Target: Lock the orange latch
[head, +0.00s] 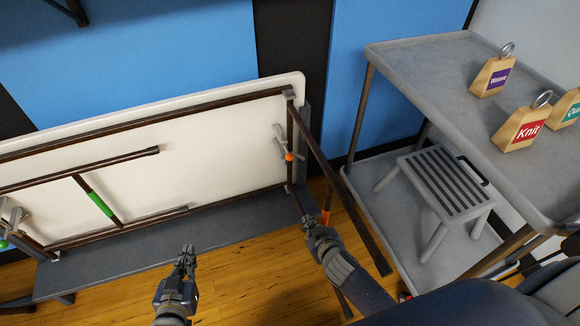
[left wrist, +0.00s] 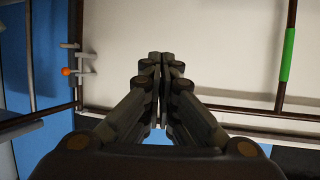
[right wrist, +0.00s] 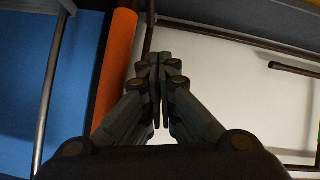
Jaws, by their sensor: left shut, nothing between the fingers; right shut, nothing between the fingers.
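A pale table panel (head: 200,140) with dark metal framing stands on its side. The small orange latch (head: 289,156) sits on a grey bracket near its right end; it also shows at the left of the left wrist view (left wrist: 66,71). An orange sleeve (head: 326,216) on a leg bar is beside my right gripper (head: 311,222); it looks large in the right wrist view (right wrist: 117,70). My right gripper is shut and empty, below the latch. My left gripper (head: 187,250) is shut and empty, in front of the panel's lower edge. Whether the right fingers touch the leg is unclear.
A dark leg (head: 335,185) slants out from the panel's right end. A green sleeve (head: 100,203) marks the other leg frame, lying along the panel. A grey cart (head: 400,75) at right carries tagged wooden blocks, with a slatted stool (head: 445,180) below. Wooden floor shows in front.

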